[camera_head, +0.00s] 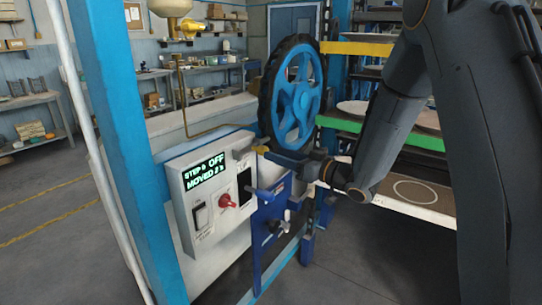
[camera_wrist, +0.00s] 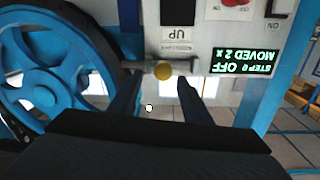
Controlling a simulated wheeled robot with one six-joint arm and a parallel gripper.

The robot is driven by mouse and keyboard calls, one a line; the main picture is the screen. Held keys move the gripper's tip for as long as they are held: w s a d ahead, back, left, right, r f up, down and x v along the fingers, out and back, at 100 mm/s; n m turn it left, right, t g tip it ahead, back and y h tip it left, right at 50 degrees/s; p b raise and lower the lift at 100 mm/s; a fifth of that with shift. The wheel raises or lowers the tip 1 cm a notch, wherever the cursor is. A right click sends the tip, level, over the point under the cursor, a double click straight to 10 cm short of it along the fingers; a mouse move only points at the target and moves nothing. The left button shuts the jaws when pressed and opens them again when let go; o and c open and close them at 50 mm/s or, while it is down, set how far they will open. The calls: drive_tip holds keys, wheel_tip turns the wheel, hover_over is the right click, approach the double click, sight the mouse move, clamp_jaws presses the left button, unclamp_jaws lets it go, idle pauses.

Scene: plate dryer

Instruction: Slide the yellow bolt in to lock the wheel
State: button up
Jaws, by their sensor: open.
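The bolt's round yellow knob (camera_wrist: 163,71) sits on a grey horizontal rod (camera_wrist: 142,66) on the panel's edge, beside the wheel. In the head view the yellow knob (camera_head: 262,149) is small, near the wheel's lower left rim. The blue spoked wheel (camera_head: 298,98) has a black toothed rim; it also shows at the left of the wrist view (camera_wrist: 42,98). My gripper (camera_wrist: 160,79) is open, with its fingertips to either side of the knob in the picture. In the head view my gripper (camera_head: 258,172) is in front of the panel. I cannot tell whether a finger touches the knob or whether the rod meets the wheel.
The white control panel (camera_head: 184,168) has a red knob (camera_head: 227,201), switches and a display (camera_head: 206,176) reading OFF. A blue post (camera_head: 115,140) stands left of it. Rack shelves, one with a green edge (camera_head: 385,134), lie behind my arm. Open floor lies left.

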drive_tip(key=shift+b+v, duration=0.35)
drive_tip(key=shift+v, duration=1.3)
drive_tip(key=s+d+f+m+h, duration=0.3)
drive_tip(key=d+f+m+h, duration=0.3)
drive_tip(key=d+h, duration=0.55)
drive_tip(key=s+d+f+m+g+h, duration=0.1)
drive_tip(key=s+f+g, duration=0.1)
drive_tip(key=s, duration=0.6)
drive_tip(key=s+d+f+m+g+h, duration=0.1)
drive_tip(key=s+g, duration=0.3)
drive_tip(key=s, duration=0.5)
drive_tip(key=s+d+f+g+h, duration=0.1)
drive_tip(key=s+f+g, duration=0.2)
drive_tip(key=s, duration=0.6)
drive_tip(key=shift+d+m+g, duration=0.4)
